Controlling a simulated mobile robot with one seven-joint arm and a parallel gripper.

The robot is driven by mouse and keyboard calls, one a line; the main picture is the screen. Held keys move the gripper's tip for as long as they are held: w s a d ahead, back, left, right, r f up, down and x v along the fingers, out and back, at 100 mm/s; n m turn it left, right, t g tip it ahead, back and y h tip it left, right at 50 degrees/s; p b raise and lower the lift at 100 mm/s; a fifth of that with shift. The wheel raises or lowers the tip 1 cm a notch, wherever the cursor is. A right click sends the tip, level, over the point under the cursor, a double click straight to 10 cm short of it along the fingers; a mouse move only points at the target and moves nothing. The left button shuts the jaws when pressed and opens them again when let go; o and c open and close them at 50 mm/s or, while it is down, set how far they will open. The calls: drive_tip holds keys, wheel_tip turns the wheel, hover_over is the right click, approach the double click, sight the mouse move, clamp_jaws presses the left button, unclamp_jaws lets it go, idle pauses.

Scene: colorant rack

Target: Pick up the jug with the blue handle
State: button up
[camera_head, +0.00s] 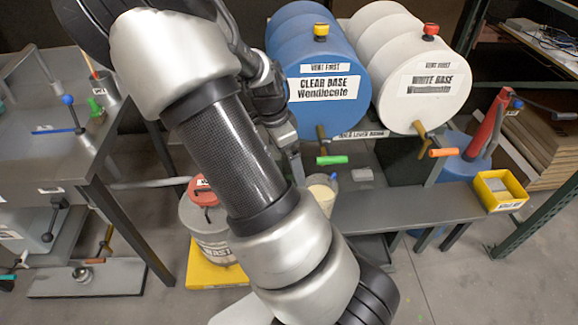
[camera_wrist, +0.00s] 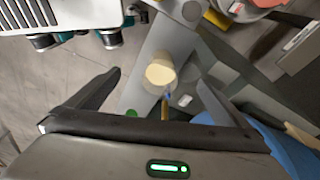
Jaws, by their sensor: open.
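A small jug with cream-coloured contents (camera_head: 320,194) stands at the left end of the grey shelf below the drums, partly hidden by my arm. In the wrist view the jug (camera_wrist: 160,70) shows ahead, between the fingers, with a small blue part, seemingly its handle, at its near side. My gripper (camera_wrist: 158,78) is open, and nothing is between its fingers. In the head view my gripper (camera_head: 297,165) is mostly hidden behind my arm, just above and left of the jug. The exact gap to the jug cannot be told.
A blue drum (camera_head: 310,60) and a white drum (camera_head: 425,75) lie above the shelf (camera_head: 420,208). A green-handled tap (camera_head: 332,160) overhangs near the jug; an orange-handled tap (camera_head: 443,152) is farther right. A yellow bin (camera_head: 500,190) sits at the right end.

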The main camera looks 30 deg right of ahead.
drive_tip(key=d+f+m+h+b, duration=0.1)
drive_tip(key=d+f+m+h, duration=0.15)
drive_tip(key=d, duration=0.25)
drive_tip(key=b, duration=0.4)
hover_over(320, 187)
drive_tip(key=s+a, duration=0.3)
drive_tip(key=s, duration=0.1)
wheel_tip(320, 187, down, 16)
drive_tip(key=f, duration=0.1)
drive_tip(key=shift+w+a+r+g+y, duration=0.2)
drive_tip(key=shift+r+g+y, duration=0.05)
drive_tip(key=shift+g, duration=0.05)
drive_tip(key=shift+c, duration=0.4)
drive_tip(key=c, duration=1.8)
drive_tip(key=shift+r, duration=0.1)
